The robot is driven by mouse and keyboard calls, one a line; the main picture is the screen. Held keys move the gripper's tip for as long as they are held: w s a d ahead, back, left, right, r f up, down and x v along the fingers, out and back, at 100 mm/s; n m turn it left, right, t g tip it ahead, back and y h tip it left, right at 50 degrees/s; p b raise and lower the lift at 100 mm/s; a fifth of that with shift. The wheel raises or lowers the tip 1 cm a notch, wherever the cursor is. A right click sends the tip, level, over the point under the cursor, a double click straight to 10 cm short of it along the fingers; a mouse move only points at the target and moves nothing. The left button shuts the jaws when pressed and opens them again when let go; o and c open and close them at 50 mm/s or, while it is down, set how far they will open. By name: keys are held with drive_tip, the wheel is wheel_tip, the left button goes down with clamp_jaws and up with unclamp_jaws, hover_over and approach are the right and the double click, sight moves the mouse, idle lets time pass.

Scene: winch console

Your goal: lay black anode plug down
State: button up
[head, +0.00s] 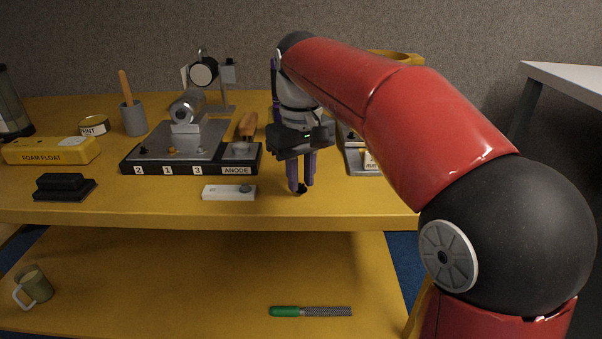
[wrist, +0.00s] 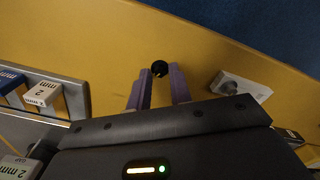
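The black anode plug (wrist: 159,68) is between the purple fingertips of my gripper (wrist: 160,78) in the wrist view, and they appear shut on it. In the head view my gripper (head: 301,180) points down over the front part of the yellow bench, and the plug (head: 302,189) shows as a small dark piece at the fingertips. It is low over the bench top; I cannot tell if it touches. The console (head: 190,169) with the ANODE label stands to the left of my gripper.
A white block with a grey knob (head: 229,192) lies just left of the fingers, near the bench's front edge. A grey tray with 2 mm blocks (head: 360,158) is behind to the right. Bench top (head: 340,200) right of the fingers is clear. A green-handled file (head: 311,311) lies on the lower shelf.

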drive_tip(key=shift+o, duration=1.4)
wheel_tip(320, 180, up, 8)
drive_tip(key=shift+f+p, duration=0.1)
drive_tip(key=shift+p, duration=0.9)
drive_tip(key=s+d+f+m+t, duration=0.2)
drive_tip(key=s+d+f+m, duration=0.1)
drive_tip(key=s+d+f, duration=0.4)
drive_tip(key=s+d+f+m+t, duration=0.2)
drive_tip(key=s+d+f, duration=0.4)
drive_tip(key=s+f, duration=0.3)
drive_tip(key=s+t, duration=0.1)
drive_tip(key=s, duration=0.3)
drive_tip(key=shift+d+m+t, duration=0.3)
drive_tip(key=shift+d+m, duration=0.1)
